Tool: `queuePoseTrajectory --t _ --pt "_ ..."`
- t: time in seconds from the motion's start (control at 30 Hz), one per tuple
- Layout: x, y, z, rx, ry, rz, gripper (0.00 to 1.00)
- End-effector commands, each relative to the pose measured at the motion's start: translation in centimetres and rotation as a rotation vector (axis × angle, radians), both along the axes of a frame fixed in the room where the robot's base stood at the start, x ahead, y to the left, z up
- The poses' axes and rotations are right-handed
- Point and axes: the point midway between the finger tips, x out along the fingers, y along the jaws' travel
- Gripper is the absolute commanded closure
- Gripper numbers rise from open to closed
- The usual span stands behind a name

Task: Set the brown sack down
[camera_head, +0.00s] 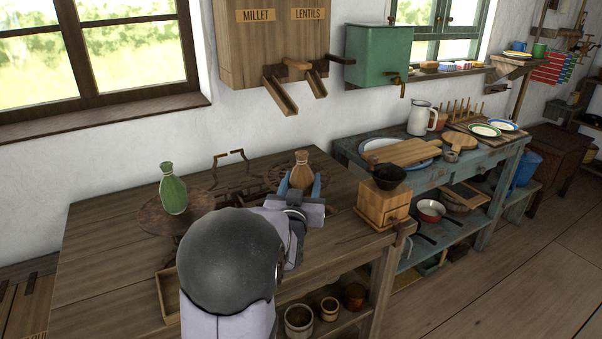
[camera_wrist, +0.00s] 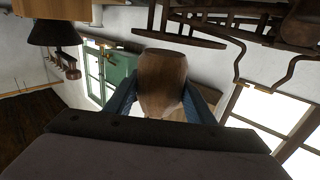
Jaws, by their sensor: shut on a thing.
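The brown sack (camera_head: 301,172) stands upright between the blue fingers of my gripper (camera_head: 300,184), which is shut on it. It is at the right round pan (camera_head: 277,176) of the balance scale on the wooden table. The upside-down wrist view shows the sack (camera_wrist: 162,78) between both fingers (camera_wrist: 163,98), its base close to a dark round pan (camera_wrist: 182,38). I cannot tell whether the base touches the pan. A green sack (camera_head: 173,192) rests on the left pan (camera_head: 150,216). My arm hides part of the scale.
A wooden grinder with a black bowl (camera_head: 385,200) stands at the table's right end. Wooden chutes (camera_head: 281,95) jut from the wall box above. A bare stretch of table (camera_head: 110,235) lies at the left.

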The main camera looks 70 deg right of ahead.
Motion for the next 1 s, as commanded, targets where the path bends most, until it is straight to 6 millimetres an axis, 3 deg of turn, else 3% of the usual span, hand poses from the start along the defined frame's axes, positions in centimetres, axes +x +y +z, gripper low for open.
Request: queuePoseTrajectory --t 0.03,0.2,0.4,0.53,0.8,1.0 --pt "2.3 0.5 1.2 -0.004 -0.001 0.041 0.79" --pt "8.3 2.4 2.6 -0.002 -0.001 0.144 0.79" --pt "12.7 5.0 3.8 -0.002 -0.002 0.177 0.79" --pt "12.4 5.7 3.8 0.000 -0.001 0.128 0.79" --pt "7.6 5.5 2.7 -0.001 0.000 -0.058 0.79" --pt "5.3 5.5 2.7 -0.002 -0.001 -0.143 0.79"
